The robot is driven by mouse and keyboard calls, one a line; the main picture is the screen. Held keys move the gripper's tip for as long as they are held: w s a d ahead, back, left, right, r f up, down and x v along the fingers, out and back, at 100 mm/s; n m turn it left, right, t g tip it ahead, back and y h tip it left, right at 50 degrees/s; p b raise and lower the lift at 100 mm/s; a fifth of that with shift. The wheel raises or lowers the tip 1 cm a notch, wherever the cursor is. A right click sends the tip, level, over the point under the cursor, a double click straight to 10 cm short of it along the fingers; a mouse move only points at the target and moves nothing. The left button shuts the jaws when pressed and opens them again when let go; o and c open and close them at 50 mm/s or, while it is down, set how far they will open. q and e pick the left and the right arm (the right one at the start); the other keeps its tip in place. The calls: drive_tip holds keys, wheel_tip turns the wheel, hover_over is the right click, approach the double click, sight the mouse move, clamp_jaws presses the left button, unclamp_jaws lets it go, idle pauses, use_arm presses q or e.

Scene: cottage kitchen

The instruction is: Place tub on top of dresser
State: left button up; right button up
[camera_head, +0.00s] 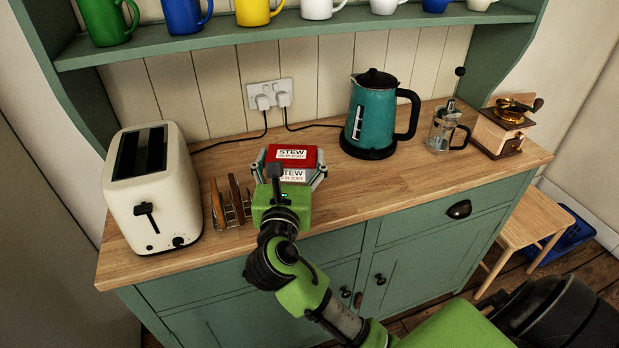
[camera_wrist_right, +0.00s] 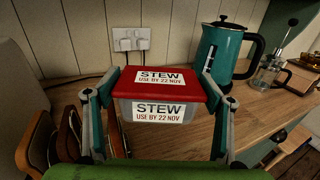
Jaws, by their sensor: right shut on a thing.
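The tub (camera_head: 292,154) has a red lid and a pale body, with "STEW" labels on both. It is at the dresser top (camera_head: 330,205), between the toast rack and the kettle. My right gripper (camera_head: 289,176) is shut on the tub. In the right wrist view the tub (camera_wrist_right: 160,96) sits between the two fingers of the gripper (camera_wrist_right: 158,115), one at each side. The tub looks upright. I cannot tell whether its underside touches the wooden top. My left gripper is not in view.
A cream toaster (camera_head: 152,190) and a toast rack (camera_head: 232,201) stand left of the tub. A teal kettle (camera_head: 370,120), a glass press (camera_head: 441,130) and a coffee grinder (camera_head: 500,130) stand to the right. A shelf of mugs (camera_head: 300,27) hangs above. The front right of the top is clear.

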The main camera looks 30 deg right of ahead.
sight(301, 154)
drive_tip(key=d, duration=0.1)
drive_tip(key=w+d+f, duration=0.2)
drive_tip(key=d, duration=0.1)
drive_tip(key=shift+w, duration=0.25)
drive_tip(key=d+f, duration=0.1)
drive_tip(key=w+d+f, duration=0.1)
drive_tip(key=f, duration=0.1)
drive_tip(key=w+d+f, duration=0.1)
drive_tip(key=f, duration=0.1)
drive_tip(key=shift+w+d, duration=0.15)
drive_tip(key=shift+d, duration=0.15)
drive_tip(key=shift+w+d+f+b, duration=0.1)
drive_tip(key=shift+d+f+b, duration=0.05)
drive_tip(key=shift+f, duration=0.85)
drive_tip(key=shift+w+d+f+b, duration=0.1)
drive_tip(key=shift+f+b, duration=0.05)
drive_tip(key=shift+f, duration=0.85)
drive_tip(key=shift+f, duration=0.15)
drive_tip(key=o, duration=1.2)
drive_tip(key=shift+s, duration=0.1)
drive_tip(key=shift+b+v, duration=0.45)
drive_tip(key=shift+v, duration=3.3)
